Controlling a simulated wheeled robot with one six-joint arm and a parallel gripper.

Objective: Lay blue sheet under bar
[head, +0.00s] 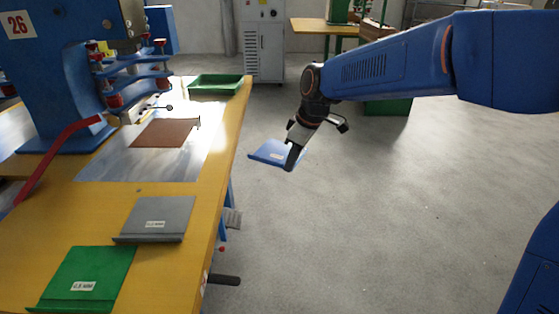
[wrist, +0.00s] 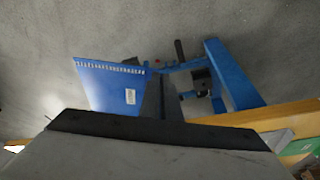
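The blue sheet (head: 268,151) is a thin plate with a white label and a folded lip. It hangs in the air off the right side of the yellow table. My gripper (head: 292,157) is shut on its right side; the wrist view shows the blue sheet (wrist: 98,86) beside a dark finger (wrist: 154,97). The blue press numbered 26 (head: 60,70) stands at the left, its blue bar assembly (head: 137,85) above the work area. A brown pad (head: 165,133) lies on the metal plate (head: 130,168) near it. The exact gap under the bar is hard to see.
On the yellow table (head: 195,215) lie a grey sheet (head: 157,216) and a green sheet (head: 88,279), both labelled, toward the front. A green tray (head: 215,84) stands at the far end. A red lever (head: 60,150) sticks out at the left. Open floor lies right.

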